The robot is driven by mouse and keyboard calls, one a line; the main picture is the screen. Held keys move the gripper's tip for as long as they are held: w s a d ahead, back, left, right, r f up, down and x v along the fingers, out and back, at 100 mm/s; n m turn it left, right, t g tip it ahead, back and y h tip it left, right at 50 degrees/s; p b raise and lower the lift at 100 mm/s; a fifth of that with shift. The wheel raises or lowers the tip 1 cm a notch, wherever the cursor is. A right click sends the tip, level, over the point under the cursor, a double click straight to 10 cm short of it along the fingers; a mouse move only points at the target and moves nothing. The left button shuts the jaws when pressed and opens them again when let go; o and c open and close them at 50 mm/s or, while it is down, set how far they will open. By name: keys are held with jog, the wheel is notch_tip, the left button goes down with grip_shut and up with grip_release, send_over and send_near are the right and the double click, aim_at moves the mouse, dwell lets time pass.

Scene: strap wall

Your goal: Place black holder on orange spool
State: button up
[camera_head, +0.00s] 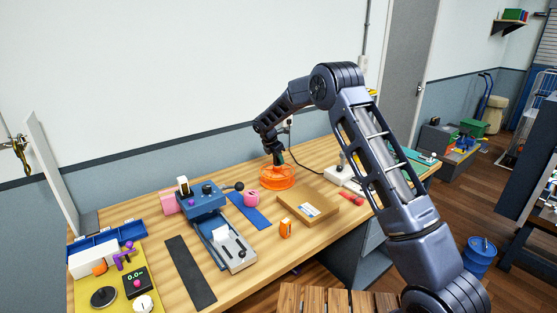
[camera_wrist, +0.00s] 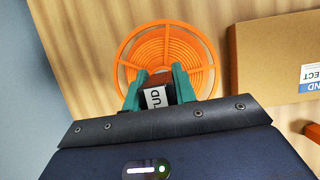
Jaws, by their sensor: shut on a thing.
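The orange spool (camera_head: 277,178) sits on the wooden workbench towards the wall, with its ribbed round face up. In the wrist view the spool (camera_wrist: 167,45) lies just beyond and below my fingertips. My gripper (camera_wrist: 158,88) is shut on the black holder (camera_wrist: 155,80), a small dark block with a white label reading "TUD". In the head view my gripper (camera_head: 278,158) is right above the spool. The holder overlaps the spool's near part in the wrist view; I cannot tell whether they touch. The holder's underside is hidden.
A cardboard box (camera_head: 308,208) lies right of the spool, close by. A pink roll (camera_head: 252,197) and a blue strip (camera_head: 249,212) lie to its left. A blue press-like tool (camera_head: 209,205) stands further left. A white power strip (camera_head: 343,177) is to the right. The wall is close behind.

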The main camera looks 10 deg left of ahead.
jog(key=shift+f, duration=0.15)
jog(key=o, duration=1)
jog(key=shift+o, duration=0.2)
jog(key=v, duration=1.2)
jog(key=s+d+r+m+y, duration=0.1)
jog(key=s+d+r+m, duration=0.4)
jog(key=d, duration=0.5)
jog(key=s+d+r+m, duration=0.3)
jog(key=s+d+r, duration=0.2)
jog(key=d+r, duration=0.45)
jog(key=s+d+r+m+y, duration=0.1)
jog(key=s+d+r+m, duration=0.45)
jog(key=d, duration=0.65)
jog(key=s+d+m, duration=0.6)
jog(key=s+d, duration=0.5)
jog(key=s, duration=0.4)
jog(key=s+d+f+m, duration=0.3)
jog(key=s, duration=0.5)
jog(key=s+d+f+m+t+y, duration=0.1)
jog(key=s+d+f+m, duration=0.1)
jog(key=s, duration=0.5)
jog(key=shift+s+d+f+m, duration=0.4)
jog(key=shift+f+m, duration=0.1)
jog(key=shift+m, duration=0.75)
